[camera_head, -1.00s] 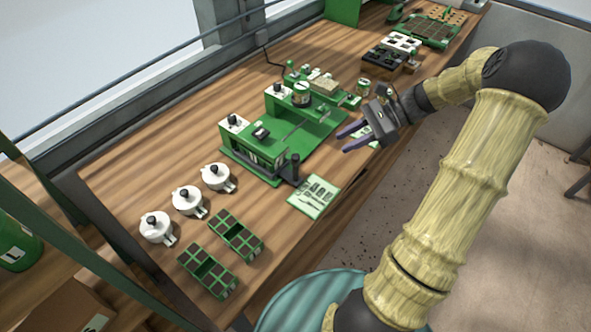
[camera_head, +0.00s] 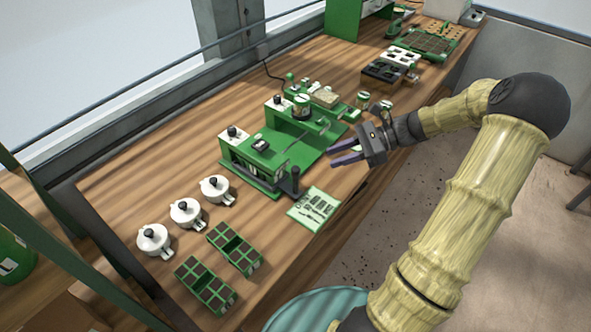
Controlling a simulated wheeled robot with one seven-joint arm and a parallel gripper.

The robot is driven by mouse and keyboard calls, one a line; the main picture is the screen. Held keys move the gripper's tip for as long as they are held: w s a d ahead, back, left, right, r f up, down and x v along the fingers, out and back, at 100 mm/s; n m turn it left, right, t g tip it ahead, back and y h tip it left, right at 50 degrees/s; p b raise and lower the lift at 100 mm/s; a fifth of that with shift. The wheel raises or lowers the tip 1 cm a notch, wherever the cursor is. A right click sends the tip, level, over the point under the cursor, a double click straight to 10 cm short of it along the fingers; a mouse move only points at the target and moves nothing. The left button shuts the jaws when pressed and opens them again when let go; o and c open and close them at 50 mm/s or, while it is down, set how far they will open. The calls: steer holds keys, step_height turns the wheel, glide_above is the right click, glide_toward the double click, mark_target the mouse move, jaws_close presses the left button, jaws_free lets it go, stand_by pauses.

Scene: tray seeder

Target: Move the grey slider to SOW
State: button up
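The green tray seeder (camera_head: 290,147) stands on the wooden bench, with white blocks and black knobs on top and a dark upright handle (camera_head: 295,180) at its front right corner. A small dark piece with a pale face (camera_head: 261,145) sits on the near housing; I cannot tell whether it is the grey slider. No SOW marking is legible. My gripper (camera_head: 331,155) is open, its two purple fingers apart with nothing between them. It points left, just right of the seeder's green base, and appears to be above the bench.
A printed card (camera_head: 314,208) lies in front of the seeder. Several white lidded pots (camera_head: 186,213) and two green cell trays (camera_head: 234,247) are at the near left. Jars (camera_head: 363,99), a black tray (camera_head: 382,72) and a green tray (camera_head: 425,42) stand farther back.

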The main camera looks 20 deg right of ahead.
mark_target(296, 168)
steer(key=x, duration=1.2)
steer(key=shift+d, duration=0.1)
jaws_close()
